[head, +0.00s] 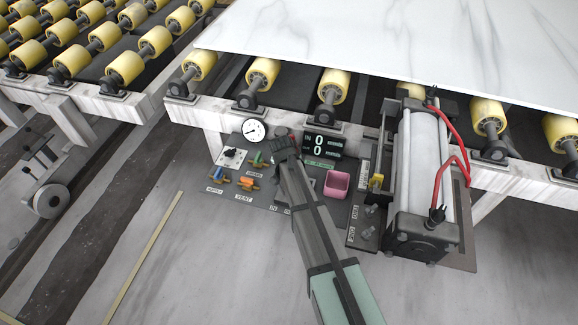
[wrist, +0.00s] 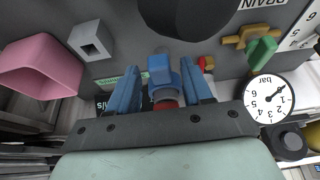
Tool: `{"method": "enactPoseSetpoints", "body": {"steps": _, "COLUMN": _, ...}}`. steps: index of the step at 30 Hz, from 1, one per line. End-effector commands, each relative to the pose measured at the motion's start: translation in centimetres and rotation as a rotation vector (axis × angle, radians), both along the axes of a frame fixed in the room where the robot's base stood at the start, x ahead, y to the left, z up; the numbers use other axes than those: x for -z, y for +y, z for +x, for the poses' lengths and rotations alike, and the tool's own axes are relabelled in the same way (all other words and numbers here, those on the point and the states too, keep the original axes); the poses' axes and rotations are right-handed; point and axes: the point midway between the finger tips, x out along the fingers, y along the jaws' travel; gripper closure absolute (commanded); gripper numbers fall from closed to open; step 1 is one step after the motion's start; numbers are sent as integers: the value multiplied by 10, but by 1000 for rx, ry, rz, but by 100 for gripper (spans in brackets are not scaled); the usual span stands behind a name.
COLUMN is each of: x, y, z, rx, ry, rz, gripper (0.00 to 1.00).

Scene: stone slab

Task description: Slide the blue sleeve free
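The blue sleeve (wrist: 160,72) is in the middle of the wrist view, a small squarish blue piece with a grey-blue ring below it. A bit of red shows under the ring. My gripper (wrist: 164,78) has its two blue fingers on either side of the sleeve, very close to it. Whether they touch it is not clear. In the head view my gripper (head: 283,143) reaches the top of the control panel (head: 262,196), between the gauge and the display. It hides the sleeve there.
A round gauge (head: 253,130) is left of my gripper, a digital display (head: 322,146) to the right. A pink open box (head: 337,184) and green (head: 258,159) and orange (head: 247,183) valves are close by. A large cylinder with red hoses (head: 424,180) stands right. A stone slab (head: 400,45) lies behind.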

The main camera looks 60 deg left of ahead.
Motion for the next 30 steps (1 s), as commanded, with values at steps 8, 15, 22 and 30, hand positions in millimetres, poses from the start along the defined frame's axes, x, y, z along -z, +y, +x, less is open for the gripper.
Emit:
{"method": "enactPoseSetpoints", "body": {"steps": 8, "x": 0, "y": 0, "z": 0, "rx": 0, "ry": 0, "rz": 0, "gripper": 78}}
{"method": "enactPoseSetpoints", "body": {"steps": 15, "x": 0, "y": 0, "z": 0, "rx": 0, "ry": 0, "rz": 0, "gripper": 100}}
{"method": "enactPoseSetpoints", "body": {"steps": 22, "x": 0, "y": 0, "z": 0, "rx": 0, "ry": 0, "rz": 0, "gripper": 100}}
{"method": "enactPoseSetpoints", "body": {"steps": 30, "x": 7, "y": 0, "z": 0, "rx": 0, "ry": 0, "rz": -1, "gripper": 100}}
